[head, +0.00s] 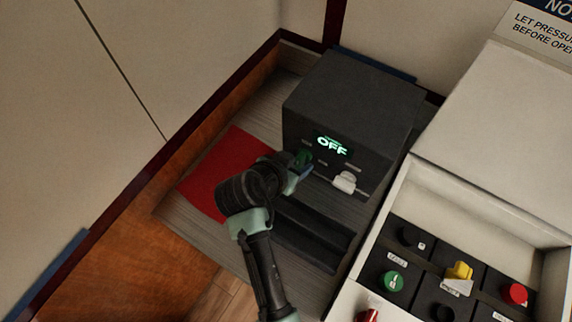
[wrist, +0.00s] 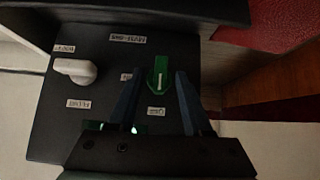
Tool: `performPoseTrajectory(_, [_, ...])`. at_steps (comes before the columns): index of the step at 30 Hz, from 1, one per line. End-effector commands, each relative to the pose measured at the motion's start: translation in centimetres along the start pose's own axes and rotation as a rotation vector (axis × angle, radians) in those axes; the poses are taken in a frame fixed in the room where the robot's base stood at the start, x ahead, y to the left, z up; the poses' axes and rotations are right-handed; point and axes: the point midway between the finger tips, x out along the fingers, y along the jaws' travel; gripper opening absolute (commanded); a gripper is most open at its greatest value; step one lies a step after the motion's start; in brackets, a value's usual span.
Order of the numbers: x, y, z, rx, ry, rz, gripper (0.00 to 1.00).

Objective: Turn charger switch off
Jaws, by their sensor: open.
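The charger (head: 370,98) is a dark box on a grey shelf, with a lit green display (head: 331,146) reading OFF. A green switch knob (head: 303,157) and a white knob (head: 345,182) sit on its front. In the wrist view the picture is upside down; the green knob (wrist: 158,76) points along the picture's vertical, and the white knob (wrist: 76,69) lies to its left. My gripper (head: 297,174) is open at the charger's front. In the wrist view its fingers (wrist: 158,90) lie on either side of the green knob; I cannot tell whether they touch it.
A red mat (head: 215,178) lies on the shelf left of the charger. At the right, a pale cabinet holds a switch panel (head: 423,266) with green, yellow, black and red controls. Wood-trimmed walls stand behind and left.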

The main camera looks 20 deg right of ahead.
Motion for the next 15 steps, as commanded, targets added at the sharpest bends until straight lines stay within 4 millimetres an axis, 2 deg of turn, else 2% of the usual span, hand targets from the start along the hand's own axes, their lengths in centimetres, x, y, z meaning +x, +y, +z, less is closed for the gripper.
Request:
performPoseTrajectory(5, [-2.8,-0.1,0.1,-0.001,0.003,-0.006,0.50])
performPoseTrajectory(15, [-9.8,-0.1,0.1,0.000,0.002,-0.005,0.50])
